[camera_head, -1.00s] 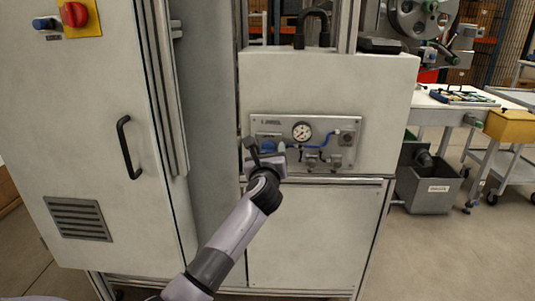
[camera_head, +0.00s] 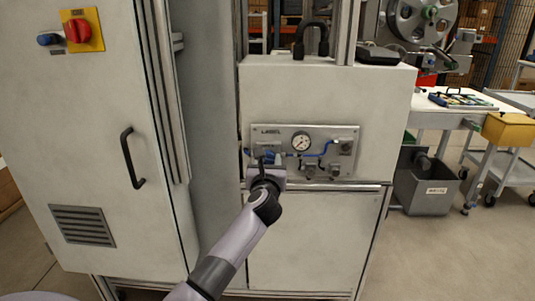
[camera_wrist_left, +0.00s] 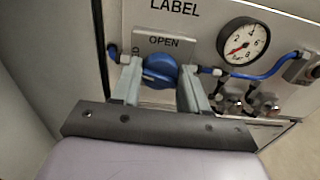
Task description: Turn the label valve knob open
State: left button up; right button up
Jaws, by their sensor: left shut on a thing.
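The label valve knob (camera_wrist_left: 160,70) is blue and round, under the word OPEN on the panel marked LABEL. My left gripper (camera_wrist_left: 160,84) has one finger on each side of the knob and is shut on it. In the head view the left gripper (camera_head: 268,161) is at the left end of the metal panel (camera_head: 318,133) and hides most of the knob. The exact angle of the knob is hard to tell. My right gripper is not in view.
A pressure gauge (camera_wrist_left: 243,41) sits right of the knob, with blue tubing (camera_wrist_left: 262,72) and metal fittings (camera_wrist_left: 265,104) nearby. A tall cabinet (camera_head: 95,120) with a black handle stands close on the left. A grey bin (camera_head: 428,189) stands on the floor at the right.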

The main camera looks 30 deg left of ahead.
pick_arm(q)
jog(key=m+p, duration=0.3)
jog(key=p, duration=0.1)
jog(key=shift+d+r+m, duration=0.1)
jog(key=shift+r+m, duration=0.1)
jog(key=shift+m, duration=0.2)
jog(key=m+p, duration=0.3)
jog(key=shift+f+m, duration=0.1)
jog(key=shift+m, duration=0.2)
jog(key=m+p, duration=0.2)
jog(key=shift+f+m, duration=0.1)
jog(key=shift+m, duration=0.3)
jog(key=m+p, duration=0.2)
jog(key=m, duration=0.1)
jog(key=shift+f+m+p, duration=0.2)
jog(key=shift+m+p, duration=0.25)
jog(key=shift+m, duration=0.65)
jog(key=o, duration=1)
jog(key=shift+o, duration=0.2)
